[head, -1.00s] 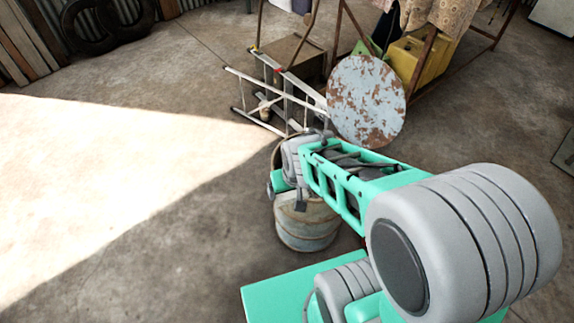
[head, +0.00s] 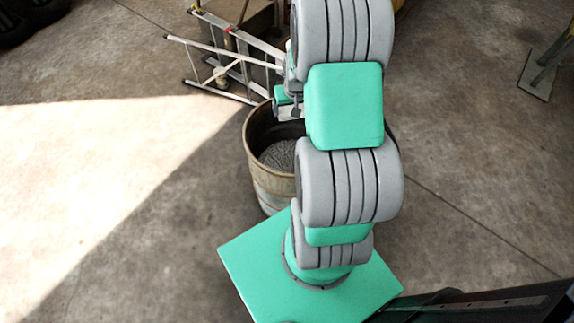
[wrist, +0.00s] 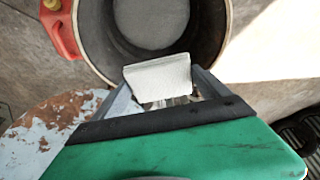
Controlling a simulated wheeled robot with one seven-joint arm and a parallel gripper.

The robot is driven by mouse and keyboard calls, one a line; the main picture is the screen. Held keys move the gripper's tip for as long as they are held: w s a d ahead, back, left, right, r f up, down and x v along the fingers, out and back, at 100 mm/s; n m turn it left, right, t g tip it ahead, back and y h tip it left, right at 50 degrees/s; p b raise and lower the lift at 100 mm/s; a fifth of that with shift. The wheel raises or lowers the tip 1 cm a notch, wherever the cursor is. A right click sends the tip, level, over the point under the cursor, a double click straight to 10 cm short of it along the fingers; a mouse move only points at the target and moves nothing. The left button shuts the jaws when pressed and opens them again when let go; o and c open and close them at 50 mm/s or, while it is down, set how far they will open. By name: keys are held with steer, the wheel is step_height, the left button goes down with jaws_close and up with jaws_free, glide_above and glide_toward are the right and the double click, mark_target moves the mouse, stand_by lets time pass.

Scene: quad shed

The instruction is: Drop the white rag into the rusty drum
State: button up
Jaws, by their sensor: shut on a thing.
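The rusty drum (head: 272,190) stands on the floor beside my arm, its open top facing up. A grey, rough-looking surface shows inside it. In the wrist view the drum's inner wall (wrist: 210,40) and round grey bottom lie beyond my gripper. My gripper (wrist: 160,84) is shut on the white rag (wrist: 163,74), a pale folded piece between the fingertips. In that view the rag overlaps the near part of the drum's opening; its height above the rim is hard to judge. In the head view my arm hides the rag and part of the drum's rim.
A ladder (head: 222,62) lies just behind the drum. In the wrist view a red container (wrist: 63,28) is close to the drum's left side, and a rust-flecked round plate (wrist: 40,140) is at lower left. The floor left of the drum is clear.

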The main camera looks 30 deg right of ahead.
steer(key=d+f, duration=0.2)
steer(key=shift+d+m, duration=0.3)
step_height(320, 180, down, 6)
steer(key=b, duration=0.4)
steer(key=shift+r, duration=0.1)
steer(key=o, duration=1)
steer(key=shift+o, duration=0.2)
steer(key=v, duration=0.7)
steer(key=shift+s+a+r, duration=0.15)
steer(key=shift+r, duration=0.25)
